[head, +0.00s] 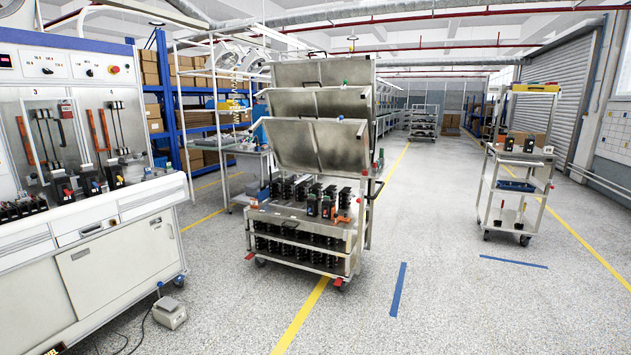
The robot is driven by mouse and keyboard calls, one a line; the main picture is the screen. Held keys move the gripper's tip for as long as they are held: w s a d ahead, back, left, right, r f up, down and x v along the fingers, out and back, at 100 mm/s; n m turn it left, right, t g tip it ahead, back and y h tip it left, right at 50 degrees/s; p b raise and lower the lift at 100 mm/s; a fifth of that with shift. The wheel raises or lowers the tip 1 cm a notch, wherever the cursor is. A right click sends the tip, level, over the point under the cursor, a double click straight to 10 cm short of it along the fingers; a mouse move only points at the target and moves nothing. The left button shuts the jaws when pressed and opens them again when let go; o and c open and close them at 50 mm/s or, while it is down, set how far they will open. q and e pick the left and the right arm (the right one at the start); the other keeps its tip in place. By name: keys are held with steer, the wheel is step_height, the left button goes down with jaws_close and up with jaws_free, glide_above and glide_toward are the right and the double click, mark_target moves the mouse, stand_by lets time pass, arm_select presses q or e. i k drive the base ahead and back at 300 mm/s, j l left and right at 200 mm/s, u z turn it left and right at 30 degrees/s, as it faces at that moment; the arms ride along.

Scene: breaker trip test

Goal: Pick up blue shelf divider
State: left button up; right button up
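I cannot make out for certain a blue shelf divider in the head view. A small blue item, perhaps a tray (517,185), lies on the middle shelf of the grey cart (497,157) at the right. Blue uprights of a storage rack (166,90) stand at the back left among cardboard boxes. A further small blue shape near the rack shelves is too small to tell. Neither of my grippers shows in the view.
A test bench (120,250) fills the left side. A metal trolley (320,230) with tilted lids and rows of black breakers stands in the middle. A small grey box (170,313) sits on the floor. The floor (450,260) between trolley and right cart is clear, with blue and yellow tape.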

mark_target(263, 195)
steer(key=i+j+u, duration=0.25)
steer(key=i, duration=1.35)
steer(key=i+j+u, duration=0.2)
steer(key=i, duration=1.4)
